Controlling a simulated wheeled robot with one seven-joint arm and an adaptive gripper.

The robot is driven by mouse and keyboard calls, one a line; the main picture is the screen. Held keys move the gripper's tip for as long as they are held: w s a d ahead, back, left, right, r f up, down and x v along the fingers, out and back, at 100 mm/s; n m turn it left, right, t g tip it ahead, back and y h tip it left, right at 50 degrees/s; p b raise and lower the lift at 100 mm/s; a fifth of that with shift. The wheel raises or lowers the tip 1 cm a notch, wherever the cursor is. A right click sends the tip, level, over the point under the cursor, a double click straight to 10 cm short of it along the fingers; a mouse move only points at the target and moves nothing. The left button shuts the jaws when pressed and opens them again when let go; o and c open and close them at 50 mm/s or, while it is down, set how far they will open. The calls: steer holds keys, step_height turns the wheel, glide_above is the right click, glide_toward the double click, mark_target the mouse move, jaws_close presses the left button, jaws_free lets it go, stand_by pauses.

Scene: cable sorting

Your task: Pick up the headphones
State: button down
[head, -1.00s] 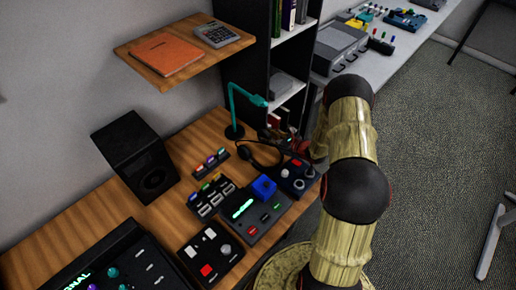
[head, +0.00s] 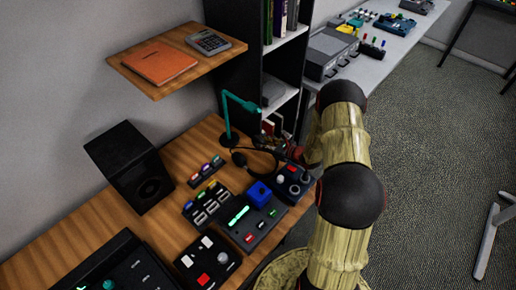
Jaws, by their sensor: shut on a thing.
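The black headphones (head: 258,151) are on the wooden desk near the foot of the teal lamp, with the thin band and one round end showing. My gripper (head: 284,151) is at their right side, low beside the desk's far right corner, and is shut on the headphones. Its fingers are small and dark here and partly hidden among the headphones and my arm. I cannot tell whether the headphones are clear of the desk.
A teal lamp (head: 230,120) stands just behind the headphones. Control boxes (head: 251,221) with buttons crowd the desk in front. A black speaker (head: 131,166) stands left, under a wooden shelf (head: 150,85). A dark bookcase (head: 257,68) rises behind.

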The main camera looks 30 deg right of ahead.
mark_target(262, 140)
steer(key=shift+r, duration=0.6)
step_height(262, 140, up, 2)
steer(key=shift+r+p, duration=0.25)
steer(key=shift+p, duration=0.4)
steer(key=s+r+p, duration=0.3)
steer(key=s+r, duration=0.6)
steer(key=s, duration=0.5)
steer(key=shift+r, duration=0.15)
steer(key=shift+d, duration=0.1)
